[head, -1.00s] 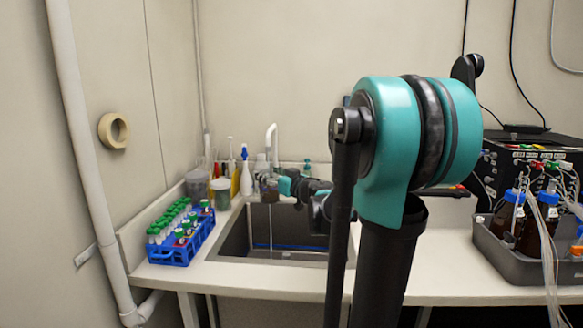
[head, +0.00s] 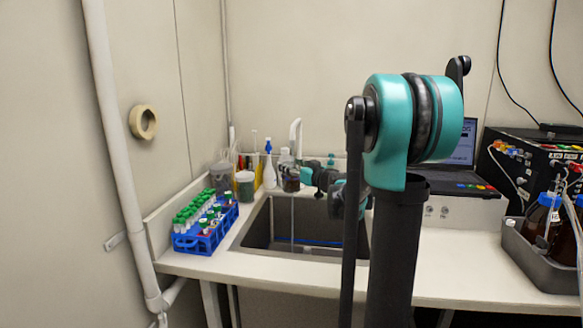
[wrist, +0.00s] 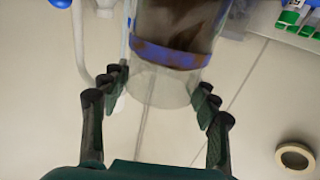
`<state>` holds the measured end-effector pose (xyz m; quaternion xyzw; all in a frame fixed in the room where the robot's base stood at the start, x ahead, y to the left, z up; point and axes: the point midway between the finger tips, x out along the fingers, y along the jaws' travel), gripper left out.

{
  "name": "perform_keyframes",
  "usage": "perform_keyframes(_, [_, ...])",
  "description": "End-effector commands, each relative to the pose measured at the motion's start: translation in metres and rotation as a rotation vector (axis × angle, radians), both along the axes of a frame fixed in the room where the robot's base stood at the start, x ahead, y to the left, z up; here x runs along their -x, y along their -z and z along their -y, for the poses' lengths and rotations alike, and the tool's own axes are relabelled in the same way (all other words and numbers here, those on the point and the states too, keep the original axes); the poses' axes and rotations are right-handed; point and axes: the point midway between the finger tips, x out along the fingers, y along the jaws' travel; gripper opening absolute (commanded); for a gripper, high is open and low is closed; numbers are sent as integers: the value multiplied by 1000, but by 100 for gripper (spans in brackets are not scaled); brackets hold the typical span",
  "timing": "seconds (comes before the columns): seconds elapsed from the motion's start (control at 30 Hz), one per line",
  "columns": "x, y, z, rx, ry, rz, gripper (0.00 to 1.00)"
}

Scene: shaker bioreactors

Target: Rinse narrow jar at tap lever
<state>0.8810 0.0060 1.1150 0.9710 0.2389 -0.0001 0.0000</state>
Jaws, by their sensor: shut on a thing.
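The narrow jar (head: 290,181) is a clear jar with dark brown contents. It is under the white curved tap (head: 296,130) at the back of the sink. In the wrist view the jar (wrist: 172,25) has a blue band and a clear end between the fingers. My gripper (head: 307,175) is shut on the jar; its fingers also show in the wrist view (wrist: 163,85). A thin pale vertical line, like a water stream, drops below the jar into the sink (head: 255,232). I cannot make out the tap lever.
A blue rack (head: 205,243) of green-capped tubes stands left of the sink. Tubs, a white bottle (head: 269,172) and other bottles crowd the back left corner. A laptop (head: 462,165), a black instrument and a grey tray (head: 535,262) of bottles stand on the right.

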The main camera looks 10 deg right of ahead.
Motion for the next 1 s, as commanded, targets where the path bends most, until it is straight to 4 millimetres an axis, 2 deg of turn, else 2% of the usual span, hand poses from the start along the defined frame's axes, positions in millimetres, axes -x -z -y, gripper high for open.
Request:
perform_keyframes(0.6, [-53,10,8,0,0,0,8])
perform_keyframes(1.0, [-65,13,10,0,0,0,8])
